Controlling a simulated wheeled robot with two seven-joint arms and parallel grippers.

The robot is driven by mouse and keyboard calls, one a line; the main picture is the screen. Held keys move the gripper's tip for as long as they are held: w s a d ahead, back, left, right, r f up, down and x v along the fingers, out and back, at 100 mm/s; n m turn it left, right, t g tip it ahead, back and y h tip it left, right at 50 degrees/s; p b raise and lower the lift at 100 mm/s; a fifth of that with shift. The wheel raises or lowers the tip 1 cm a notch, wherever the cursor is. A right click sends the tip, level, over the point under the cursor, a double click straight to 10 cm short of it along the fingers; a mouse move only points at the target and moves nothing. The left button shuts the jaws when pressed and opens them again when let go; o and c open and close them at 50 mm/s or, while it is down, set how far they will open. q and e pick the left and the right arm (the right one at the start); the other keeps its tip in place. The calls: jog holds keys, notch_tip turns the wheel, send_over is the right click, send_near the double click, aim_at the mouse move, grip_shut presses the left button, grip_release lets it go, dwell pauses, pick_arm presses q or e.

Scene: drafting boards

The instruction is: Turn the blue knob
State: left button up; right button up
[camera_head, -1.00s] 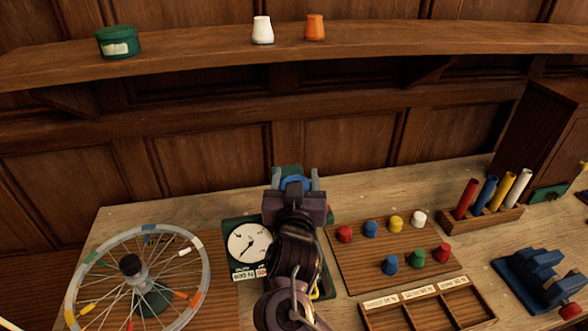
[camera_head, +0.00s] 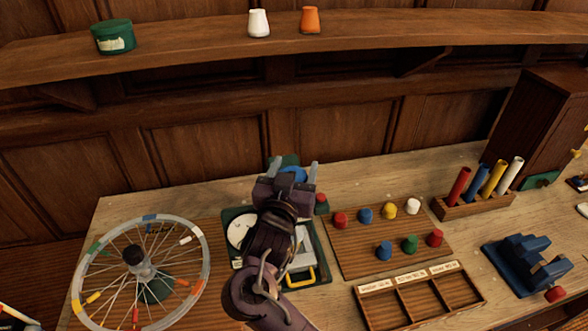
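The blue knob (camera_head: 293,174) shows only in part, between the fingers of my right gripper (camera_head: 295,168). The two grey fingers stand apart on either side of it, and some gap seems to show at the right finger. Whether they touch the knob I cannot tell. The knob is at the back of a dark green device (camera_head: 321,262) with a white dial (camera_head: 240,230), a yellow handle (camera_head: 301,279) and a red knob (camera_head: 322,203). My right wrist and arm cover the middle of this device. My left gripper is not in view.
A spoked wheel (camera_head: 201,262) stands left of the device. Right of it is a board (camera_head: 345,250) with several coloured knobs, including blue ones, and a divided wooden tray (camera_head: 405,317). A rack (camera_head: 478,207) of coloured tubes stands further right. A shelf (camera_head: 190,46) crosses above.

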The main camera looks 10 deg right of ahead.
jog(key=o, duration=0.3)
jog(key=shift+o, duration=0.2)
jog(key=shift+f, duration=0.1)
